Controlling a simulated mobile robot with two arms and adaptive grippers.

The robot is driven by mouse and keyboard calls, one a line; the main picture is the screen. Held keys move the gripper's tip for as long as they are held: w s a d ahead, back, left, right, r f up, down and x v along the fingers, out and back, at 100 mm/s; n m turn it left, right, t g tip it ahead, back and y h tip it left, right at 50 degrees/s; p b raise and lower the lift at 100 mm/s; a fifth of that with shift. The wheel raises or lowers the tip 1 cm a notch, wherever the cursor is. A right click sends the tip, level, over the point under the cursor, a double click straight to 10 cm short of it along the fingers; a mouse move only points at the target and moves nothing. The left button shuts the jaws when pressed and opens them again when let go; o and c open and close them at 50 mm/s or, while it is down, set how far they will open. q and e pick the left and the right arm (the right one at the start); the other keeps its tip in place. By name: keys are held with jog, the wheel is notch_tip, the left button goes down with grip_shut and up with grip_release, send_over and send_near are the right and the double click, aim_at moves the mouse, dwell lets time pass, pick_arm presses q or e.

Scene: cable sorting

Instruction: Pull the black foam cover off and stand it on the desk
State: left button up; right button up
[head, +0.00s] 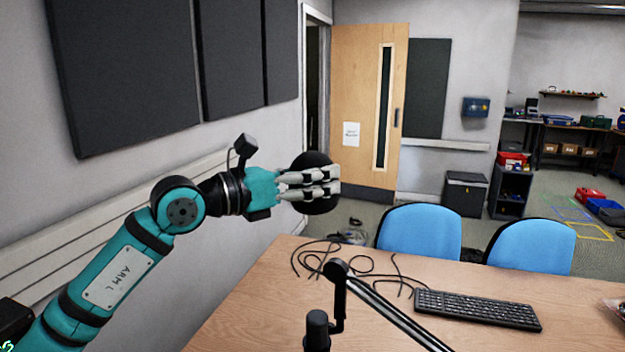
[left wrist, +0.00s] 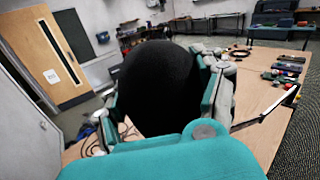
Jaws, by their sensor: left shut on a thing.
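The black foam cover (head: 318,160) is a dark rounded piece held in my left gripper (head: 332,182). The gripper's pale fingers are shut on it, and it is up in the air left of the desk's (head: 262,318) far end. In the left wrist view the foam cover (left wrist: 160,85) fills the middle, with finger links beside it. No microphone shows inside or touching it, though the fingers hide part of it. A black jointed boom arm (head: 380,308) stands at the near side of the desk, apart from the cover. My right gripper is not in view.
Loose black cables (head: 335,262) lie on the far left of the desk. A black keyboard (head: 478,309) lies on the right. Two blue chairs (head: 418,232) stand behind the desk. The desk's left front area is bare. A wall is close on the left.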

aim_at(313, 152)
pick_arm(q)
jog(key=shift+r+p, duration=1.6)
jog(key=shift+r, duration=1.65)
jog(key=shift+f, duration=0.1)
